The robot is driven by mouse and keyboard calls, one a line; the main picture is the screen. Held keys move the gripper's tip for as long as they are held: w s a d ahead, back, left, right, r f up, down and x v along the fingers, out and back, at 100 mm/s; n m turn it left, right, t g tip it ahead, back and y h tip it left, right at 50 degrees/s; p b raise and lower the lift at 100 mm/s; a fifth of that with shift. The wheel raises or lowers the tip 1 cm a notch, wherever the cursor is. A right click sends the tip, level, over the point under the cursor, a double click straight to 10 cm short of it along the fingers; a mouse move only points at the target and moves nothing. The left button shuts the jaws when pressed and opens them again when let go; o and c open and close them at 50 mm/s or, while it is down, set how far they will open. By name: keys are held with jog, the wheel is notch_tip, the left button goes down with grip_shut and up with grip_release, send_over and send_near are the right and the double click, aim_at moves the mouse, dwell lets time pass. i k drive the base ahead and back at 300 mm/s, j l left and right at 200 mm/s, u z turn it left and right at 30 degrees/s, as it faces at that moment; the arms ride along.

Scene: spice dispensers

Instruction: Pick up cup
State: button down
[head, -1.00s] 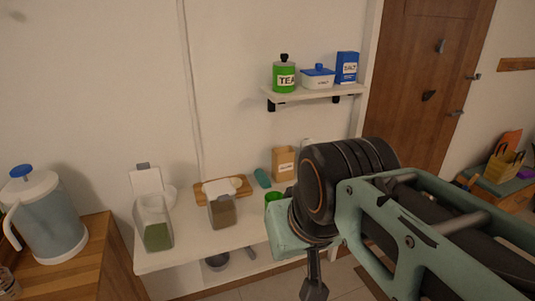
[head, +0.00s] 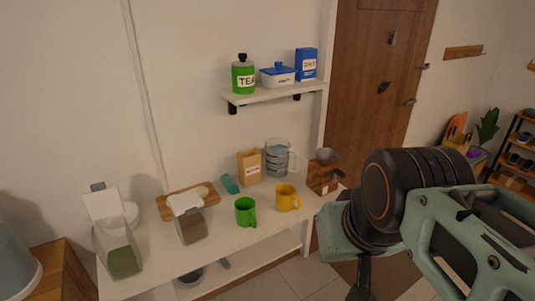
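A green cup (head: 245,211) stands upright on the white table, near its front edge, with its handle to the right. A yellow cup (head: 287,198) stands upright to the right of it, also with its handle to the right. My gripper (head: 361,289) hangs below my arm at the lower right, in front of the table and to the right of both cups. Only a dark, narrow part of it shows; its fingertips are not clear, so I cannot tell whether it is open. Both cups are apart from it.
Two spice dispensers (head: 121,255) (head: 189,222) stand on the white table (head: 170,263) at left. A paper bag (head: 249,167), a clear jug (head: 278,158) and a wooden grinder (head: 322,176) stand behind the cups. A wall shelf (head: 274,92) holds containers. Floor shows in front.

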aim_at(285, 196)
jog(key=i+l+z, duration=0.15)
jog(key=i, duration=0.6)
jog(key=i+l+z, duration=0.15)
jog(key=i, duration=0.65)
jog(key=k, duration=0.15)
